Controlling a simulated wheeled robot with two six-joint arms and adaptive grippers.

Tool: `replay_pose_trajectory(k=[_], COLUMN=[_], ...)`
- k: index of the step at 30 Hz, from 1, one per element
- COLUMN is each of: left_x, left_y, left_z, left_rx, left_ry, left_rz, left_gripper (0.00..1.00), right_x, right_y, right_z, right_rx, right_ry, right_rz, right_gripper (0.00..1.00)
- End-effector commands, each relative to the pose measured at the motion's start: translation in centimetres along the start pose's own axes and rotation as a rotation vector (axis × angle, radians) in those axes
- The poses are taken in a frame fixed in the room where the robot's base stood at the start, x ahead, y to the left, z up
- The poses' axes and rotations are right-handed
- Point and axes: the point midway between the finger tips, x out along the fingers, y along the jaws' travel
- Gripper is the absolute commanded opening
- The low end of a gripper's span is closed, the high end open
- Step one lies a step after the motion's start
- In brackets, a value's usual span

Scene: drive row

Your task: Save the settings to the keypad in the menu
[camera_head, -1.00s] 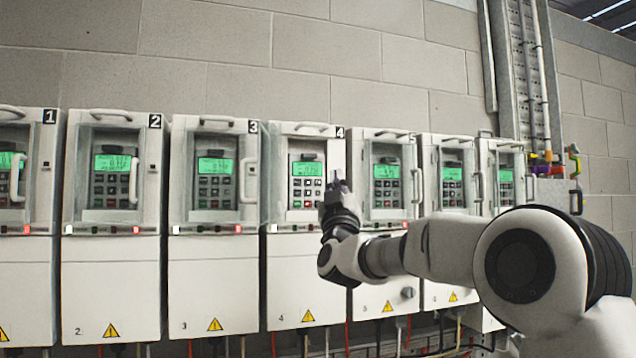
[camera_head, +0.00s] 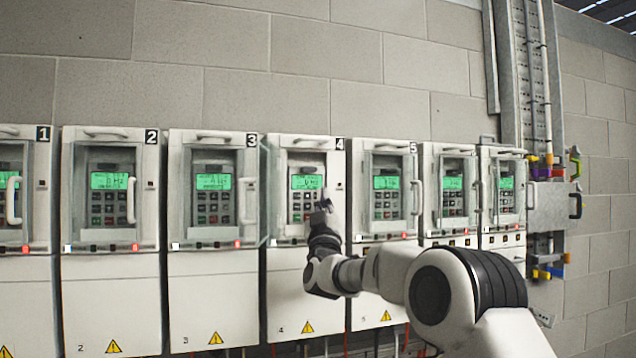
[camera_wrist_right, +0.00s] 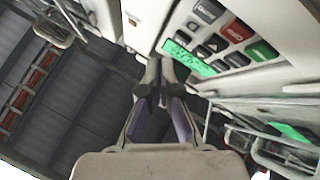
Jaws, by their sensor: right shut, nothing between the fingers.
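Drive 4 (camera_head: 335,228) is a white cabinet with a keypad (camera_head: 296,208) under a lit green display (camera_head: 307,182). The display text is too small to read. My right gripper (camera_head: 323,199) is shut and empty in front of the lower right of this keypad and hides some of its keys. In the right wrist view, the closed fingertips (camera_wrist_right: 160,70) are near a green display (camera_wrist_right: 188,58) and grey, red and green keys (camera_wrist_right: 236,31). I cannot tell whether the tips touch a key. My left gripper is out of view.
Similar drives stand on both sides, such as drive 3 (camera_head: 213,275) and drive 5 (camera_head: 381,270), with handles (camera_head: 248,200) sticking out. A metal cable channel (camera_head: 519,75) and coloured clips (camera_head: 548,172) are at the right. The block wall above is bare.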

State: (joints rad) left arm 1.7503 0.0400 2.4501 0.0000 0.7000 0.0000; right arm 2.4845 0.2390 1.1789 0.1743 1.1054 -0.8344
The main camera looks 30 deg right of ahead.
Motion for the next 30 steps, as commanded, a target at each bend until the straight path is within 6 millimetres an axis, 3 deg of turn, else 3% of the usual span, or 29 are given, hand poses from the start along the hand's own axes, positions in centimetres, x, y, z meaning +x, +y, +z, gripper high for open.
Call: replay_pose_trajectory(k=[3,30], left_x=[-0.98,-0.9], left_y=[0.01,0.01], left_z=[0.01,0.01], left_rx=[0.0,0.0], left_ry=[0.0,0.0], left_rz=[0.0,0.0], left_gripper=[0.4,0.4], right_x=[0.68,0.65], right_y=[-0.39,-0.56], right_z=[0.3,0.57], right_rx=[-0.001,0.0], right_ry=[0.0,0.0], right_rz=[-0.001,-0.001], right_gripper=[0.0,0.0])
